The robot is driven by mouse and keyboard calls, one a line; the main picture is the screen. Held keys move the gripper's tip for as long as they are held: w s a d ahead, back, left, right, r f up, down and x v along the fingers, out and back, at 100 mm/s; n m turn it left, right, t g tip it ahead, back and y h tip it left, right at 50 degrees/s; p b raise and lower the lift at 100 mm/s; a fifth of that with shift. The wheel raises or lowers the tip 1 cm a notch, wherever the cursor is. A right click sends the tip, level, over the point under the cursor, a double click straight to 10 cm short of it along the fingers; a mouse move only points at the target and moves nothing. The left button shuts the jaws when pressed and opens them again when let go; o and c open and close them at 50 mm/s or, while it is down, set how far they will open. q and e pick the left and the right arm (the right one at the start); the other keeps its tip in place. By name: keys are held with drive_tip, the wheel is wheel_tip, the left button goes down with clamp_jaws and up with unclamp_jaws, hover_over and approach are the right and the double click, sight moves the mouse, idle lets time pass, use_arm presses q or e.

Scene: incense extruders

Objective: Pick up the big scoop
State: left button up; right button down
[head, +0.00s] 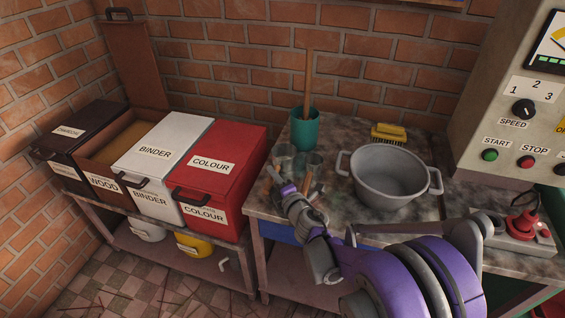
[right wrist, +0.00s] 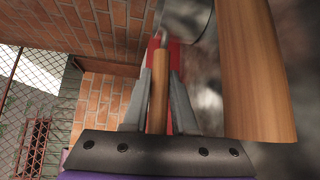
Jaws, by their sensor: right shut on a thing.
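My right gripper (head: 279,180) is at the front left of the worktop, beside two grey metal scoops. In the right wrist view its two fingers (right wrist: 159,85) are shut on a slim wooden handle (right wrist: 158,92). A second wooden handle (right wrist: 256,75) stands close to the camera on the right, outside the fingers, and a metal cup (right wrist: 186,18) shows above. In the head view one scoop cup (head: 285,154) is at the left and the other (head: 314,161) at the right, with a wooden handle (head: 307,183) below it. I cannot tell which scoop is bigger. My left gripper is not in view.
A grey two-handled pot (head: 390,178) stands right of my gripper. A teal cup (head: 305,130) holding a wooden stick and a yellow brush (head: 389,132) are behind. A red bin (head: 222,165) and a white bin (head: 163,150) stand left. A control panel (head: 515,105) is at right.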

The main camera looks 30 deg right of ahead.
wheel_tip(320, 180, up, 18)
drive_tip(key=p, duration=0.4)
idle(0.7)
